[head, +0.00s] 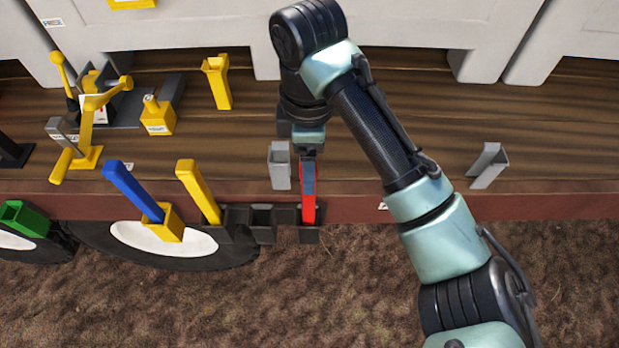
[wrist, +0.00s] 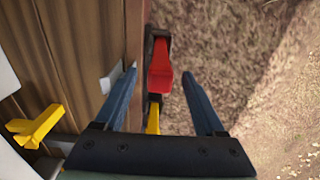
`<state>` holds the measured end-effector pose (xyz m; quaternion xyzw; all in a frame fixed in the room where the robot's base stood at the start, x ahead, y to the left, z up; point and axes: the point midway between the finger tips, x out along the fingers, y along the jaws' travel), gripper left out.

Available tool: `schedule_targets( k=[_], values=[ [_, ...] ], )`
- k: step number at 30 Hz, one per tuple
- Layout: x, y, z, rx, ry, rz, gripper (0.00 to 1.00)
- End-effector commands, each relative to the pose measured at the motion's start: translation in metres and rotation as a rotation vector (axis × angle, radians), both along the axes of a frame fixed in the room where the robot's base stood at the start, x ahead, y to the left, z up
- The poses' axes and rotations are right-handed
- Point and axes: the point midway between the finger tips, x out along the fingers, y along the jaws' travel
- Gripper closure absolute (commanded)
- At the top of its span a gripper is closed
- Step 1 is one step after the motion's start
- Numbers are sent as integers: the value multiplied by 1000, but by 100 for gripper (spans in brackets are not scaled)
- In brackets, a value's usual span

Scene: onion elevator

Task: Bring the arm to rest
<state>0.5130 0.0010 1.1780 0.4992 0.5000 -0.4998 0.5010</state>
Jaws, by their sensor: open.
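My arm reaches across from the lower right of the head view and bends down over the wooden bed. My gripper (wrist: 165,98) is open in the wrist view, with its two blue-grey fingers spread apart. A red bar (wrist: 160,65) shows between and beyond the fingertips. In the head view the red bar (head: 309,200) stands upright in a dark holder (head: 309,235) at the bed's edge, right below my gripper. Part of the bar is hidden behind a finger. I cannot tell whether a finger touches it.
A blue bar (head: 133,191) and a yellow bar (head: 199,192) stand left along the same edge, beside an empty dark holder (head: 262,222). Grey brackets (head: 280,165) (head: 488,165) sit on the bed (head: 420,150). Yellow levers (head: 95,105) stand at the left. Open ground lies in front.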

Motion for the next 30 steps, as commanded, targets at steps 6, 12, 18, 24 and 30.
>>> schedule_targets(
  k=[6,12,18,24,30],
  values=[
    [1,-2,45,-6,-3,0,28],
    [0,-1,63,-3,-1,-1,28],
    [0,-1,67,-2,0,-2,28],
    [5,10,70,21,-34,-1,28],
    [44,94,114,268,-361,-51,28]
  ],
)
